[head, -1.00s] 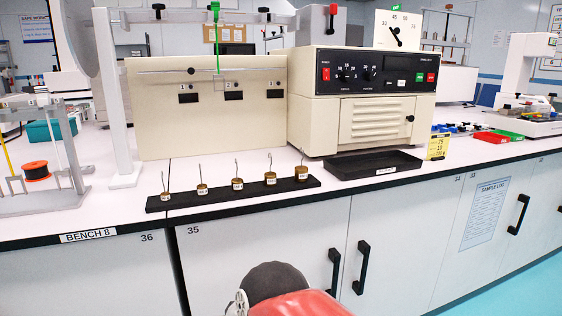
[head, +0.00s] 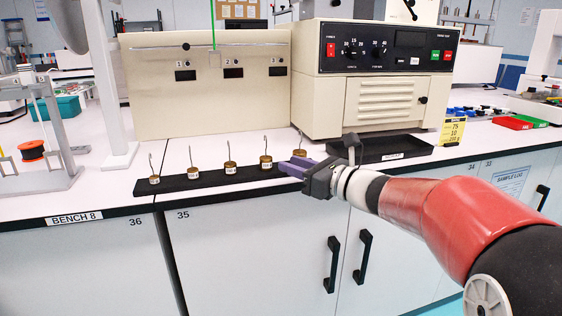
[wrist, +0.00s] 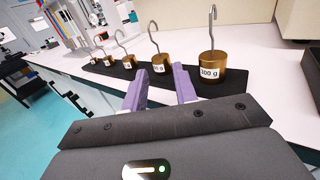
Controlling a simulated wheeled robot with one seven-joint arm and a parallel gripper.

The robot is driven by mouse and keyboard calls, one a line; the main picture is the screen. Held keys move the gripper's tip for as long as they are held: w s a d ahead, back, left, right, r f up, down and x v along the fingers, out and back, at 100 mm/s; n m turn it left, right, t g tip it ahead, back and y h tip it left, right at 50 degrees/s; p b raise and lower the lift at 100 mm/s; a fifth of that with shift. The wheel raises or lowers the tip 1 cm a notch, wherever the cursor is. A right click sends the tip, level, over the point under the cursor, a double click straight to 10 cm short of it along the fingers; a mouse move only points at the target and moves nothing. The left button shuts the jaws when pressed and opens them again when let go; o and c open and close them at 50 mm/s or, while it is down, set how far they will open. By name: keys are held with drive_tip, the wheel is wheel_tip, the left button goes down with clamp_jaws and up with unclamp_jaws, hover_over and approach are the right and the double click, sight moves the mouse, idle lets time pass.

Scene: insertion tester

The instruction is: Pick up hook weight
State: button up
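Several brass hook weights with upright wire hooks stand in a row on a black strip (head: 205,180) along the bench front. In the wrist view, the largest weight (wrist: 211,67), labelled with what looks like 300 g, stands just beyond and right of my purple fingertips (wrist: 161,82). A smaller weight (wrist: 160,64) stands ahead, beyond the gap between them. The fingers are apart with nothing between them.
A cream tester with a control panel (head: 390,50) stands behind the weights, beside a cream board (head: 210,110). A grey stand with an orange spool (head: 32,150) is at left.

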sight(266, 162)
drive_tip(key=x, duration=0.4)
drive_tip(key=p+x, duration=0.1)
drive_tip(key=x, duration=0.1)
drive_tip(key=shift+w+a+r, duration=0.1)
drive_tip(key=shift+a+r, duration=0.15)
drive_tip(key=shift+r, duration=0.1)
clamp_jaws()
